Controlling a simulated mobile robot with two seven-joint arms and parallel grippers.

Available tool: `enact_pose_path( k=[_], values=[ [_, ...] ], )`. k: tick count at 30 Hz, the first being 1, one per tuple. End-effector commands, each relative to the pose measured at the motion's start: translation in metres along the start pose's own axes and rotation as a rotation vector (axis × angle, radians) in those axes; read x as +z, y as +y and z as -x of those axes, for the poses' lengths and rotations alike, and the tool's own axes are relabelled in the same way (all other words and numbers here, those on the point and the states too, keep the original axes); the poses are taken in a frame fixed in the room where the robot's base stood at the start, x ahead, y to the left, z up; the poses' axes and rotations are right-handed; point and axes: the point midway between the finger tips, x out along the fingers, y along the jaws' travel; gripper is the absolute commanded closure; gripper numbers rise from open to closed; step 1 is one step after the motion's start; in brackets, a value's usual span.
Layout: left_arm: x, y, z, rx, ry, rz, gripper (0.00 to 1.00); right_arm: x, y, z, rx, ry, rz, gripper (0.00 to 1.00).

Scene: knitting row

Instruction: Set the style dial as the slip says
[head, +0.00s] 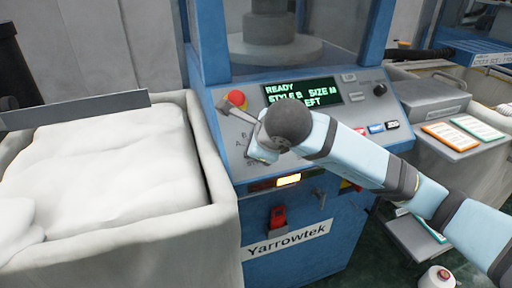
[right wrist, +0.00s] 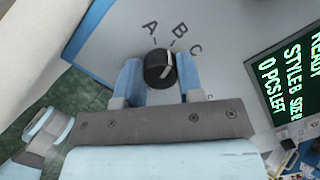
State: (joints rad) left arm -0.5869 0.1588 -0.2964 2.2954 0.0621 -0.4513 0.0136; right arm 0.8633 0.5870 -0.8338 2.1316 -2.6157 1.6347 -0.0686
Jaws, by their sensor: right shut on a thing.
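The style dial (right wrist: 160,68) is a small black knob with a white pointer line, in the right wrist view. The letters A, B and C are printed around it, and the pointer is turned toward about B. My right gripper (right wrist: 160,78) has one finger on each side of the knob and is shut on it. In the head view my right gripper (head: 262,150) is at the panel's left part and the arm hides the dial. The display (head: 300,93) reads READY, what looks like style B, and size M. My left gripper is not in view.
A red button (head: 236,98) is just left of the display. An orange-edged card (head: 450,136) and a green-edged card (head: 478,128) lie at the right, their text too small to read. A bin (head: 225,200) of white material stands at the left.

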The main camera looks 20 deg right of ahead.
Motion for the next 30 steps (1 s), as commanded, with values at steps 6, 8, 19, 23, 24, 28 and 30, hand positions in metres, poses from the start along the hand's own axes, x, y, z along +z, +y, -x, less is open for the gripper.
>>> enact_pose_path(
  k=[6, 8, 19, 23, 24, 28, 30],
  values=[
    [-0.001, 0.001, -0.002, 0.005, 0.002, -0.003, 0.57, 0.0, 0.0, 0.0, 0.0, 0.002, -0.003, 0.89],
    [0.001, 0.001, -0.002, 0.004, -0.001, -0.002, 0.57, 0.0, 0.0, 0.0, 0.0, 0.002, -0.002, 0.89],
    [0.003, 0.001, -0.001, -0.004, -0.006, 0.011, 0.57, 0.0, 0.0, 0.0, 0.0, 0.001, -0.002, 0.4],
    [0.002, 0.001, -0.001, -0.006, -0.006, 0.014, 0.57, 0.0, 0.0, 0.002, 0.0, 0.001, -0.001, 0.4],
    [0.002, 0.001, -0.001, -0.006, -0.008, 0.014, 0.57, 0.0, -0.001, 0.004, -0.001, 0.001, -0.002, 0.4],
    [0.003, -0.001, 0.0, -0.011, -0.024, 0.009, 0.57, 0.001, -0.002, 0.022, -0.002, -0.002, -0.001, 0.4],
    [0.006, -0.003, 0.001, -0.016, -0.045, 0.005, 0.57, 0.001, -0.002, 0.037, -0.003, -0.003, 0.0, 0.4]
  ],
)
